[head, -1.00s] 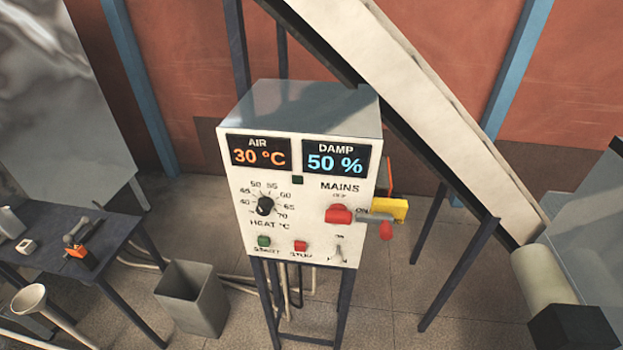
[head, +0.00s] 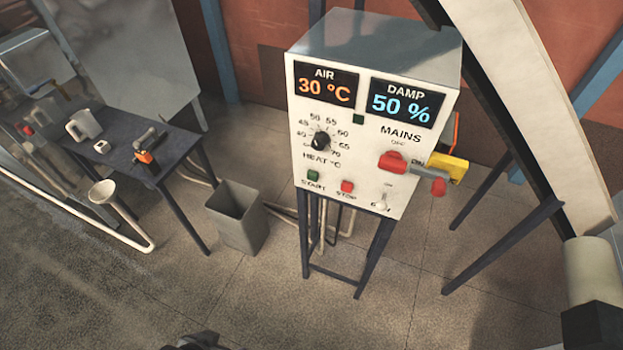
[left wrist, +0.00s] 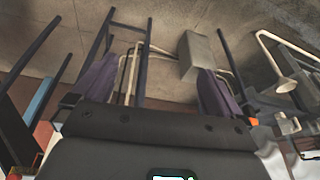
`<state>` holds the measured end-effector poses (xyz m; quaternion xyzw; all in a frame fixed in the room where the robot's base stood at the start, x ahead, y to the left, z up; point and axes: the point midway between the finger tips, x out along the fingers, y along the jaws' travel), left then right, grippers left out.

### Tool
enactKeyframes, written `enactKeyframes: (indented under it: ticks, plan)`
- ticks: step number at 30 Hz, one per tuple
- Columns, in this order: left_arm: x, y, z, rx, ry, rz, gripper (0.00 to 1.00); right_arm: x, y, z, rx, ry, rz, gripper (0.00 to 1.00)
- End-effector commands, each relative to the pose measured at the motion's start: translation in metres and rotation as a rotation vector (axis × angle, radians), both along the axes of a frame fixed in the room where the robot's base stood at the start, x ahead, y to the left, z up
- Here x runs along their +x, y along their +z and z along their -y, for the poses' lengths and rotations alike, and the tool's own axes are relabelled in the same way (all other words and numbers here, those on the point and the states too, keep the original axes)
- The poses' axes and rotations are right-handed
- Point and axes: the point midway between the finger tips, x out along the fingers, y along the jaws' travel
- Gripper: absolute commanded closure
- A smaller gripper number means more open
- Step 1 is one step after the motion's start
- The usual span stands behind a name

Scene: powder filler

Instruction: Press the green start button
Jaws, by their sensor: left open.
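The green start button (head: 313,175) sits at the lower left of the white control box (head: 303,140), above the word START. It is uncovered, and nothing touches it. In the left wrist view my left gripper (left wrist: 156,85) is open and empty, its two purplish fingers wide apart. Box-stand legs and floor show beyond them; the button is not visible there. In the head view only a dark piece, seemingly of my left arm, shows at the bottom edge, well below the box. My right gripper is not in view.
The red stop button (head: 347,187) is just right of the green one. A heat dial (head: 320,141) is above; a red mains switch (head: 392,161) and yellow part (head: 455,170) are right. A grey bin (head: 238,222) and dark bench (head: 180,150) stand left. Floor in front is clear.

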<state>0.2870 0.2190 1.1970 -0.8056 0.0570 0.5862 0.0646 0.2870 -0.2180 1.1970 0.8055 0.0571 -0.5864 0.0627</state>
Motion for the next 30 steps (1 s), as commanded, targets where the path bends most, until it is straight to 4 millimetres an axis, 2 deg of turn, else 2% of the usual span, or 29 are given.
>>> enactKeyframes:
  ticks: [1,2,19,30]
  plan:
    - [0.0,0.0,0.0,0.0,0.0,0.0,0.06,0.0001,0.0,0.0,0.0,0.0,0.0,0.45]
    - [0.0,0.0,0.0,0.0,0.0,0.0,0.11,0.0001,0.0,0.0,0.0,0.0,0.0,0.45]
    - [0.0002,0.0001,0.002,-0.008,0.006,0.0,0.98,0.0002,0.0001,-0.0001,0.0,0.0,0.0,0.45]
    - [0.0002,0.0001,0.0019,-0.008,0.005,0.0,1.0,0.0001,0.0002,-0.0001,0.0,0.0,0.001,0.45]
